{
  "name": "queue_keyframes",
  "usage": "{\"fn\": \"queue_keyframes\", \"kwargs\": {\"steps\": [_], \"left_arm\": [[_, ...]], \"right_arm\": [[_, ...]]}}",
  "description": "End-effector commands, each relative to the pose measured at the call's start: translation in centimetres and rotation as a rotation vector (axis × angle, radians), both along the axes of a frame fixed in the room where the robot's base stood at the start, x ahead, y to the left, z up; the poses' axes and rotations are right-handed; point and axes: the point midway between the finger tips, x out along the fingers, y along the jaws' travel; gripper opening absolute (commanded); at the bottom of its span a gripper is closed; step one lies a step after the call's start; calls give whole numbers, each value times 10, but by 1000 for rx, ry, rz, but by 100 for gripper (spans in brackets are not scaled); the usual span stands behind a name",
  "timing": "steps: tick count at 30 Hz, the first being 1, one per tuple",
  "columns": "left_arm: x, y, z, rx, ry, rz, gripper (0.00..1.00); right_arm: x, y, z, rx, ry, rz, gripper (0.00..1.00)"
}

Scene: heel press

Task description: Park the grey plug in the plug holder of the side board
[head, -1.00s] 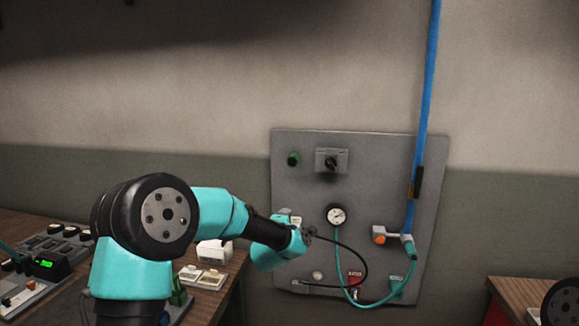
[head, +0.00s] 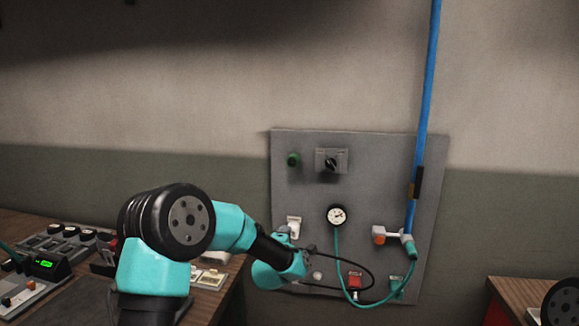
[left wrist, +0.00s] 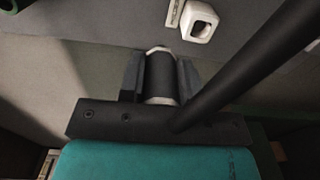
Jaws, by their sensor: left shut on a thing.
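The side board (head: 380,190) is a grey panel on the wall. My left gripper (left wrist: 160,80) is shut on the grey plug (left wrist: 160,70), a dark grey cylinder with pale ends, seen between the fingers. In the head view the left gripper (head: 303,264) is at the board's lower left, and my wrist hides the plug. A white square socket with a dark opening (head: 293,227) is on the board above the gripper; a similar white piece (left wrist: 200,22) is ahead in the wrist view, apart from the plug. I cannot tell which fitting is the plug holder.
A black cable (head: 373,274) loops right from the gripper. A gauge (head: 337,215), teal hose (head: 341,262), red block (head: 355,282) and orange-ended valve (head: 379,235) are to the right. A bench with devices (head: 45,265) is at left.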

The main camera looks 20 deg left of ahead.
Motion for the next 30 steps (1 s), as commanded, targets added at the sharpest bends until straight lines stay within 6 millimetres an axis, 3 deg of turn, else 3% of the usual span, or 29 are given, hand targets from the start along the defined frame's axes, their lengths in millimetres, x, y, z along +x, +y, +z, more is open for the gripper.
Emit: {"fn": "queue_keyframes", "kwargs": {"steps": [30], "left_arm": [[0, 0, -62, 0, 0, 0, 0]], "right_arm": [[0, 0, 0, 0, 0, 0, 43]]}}
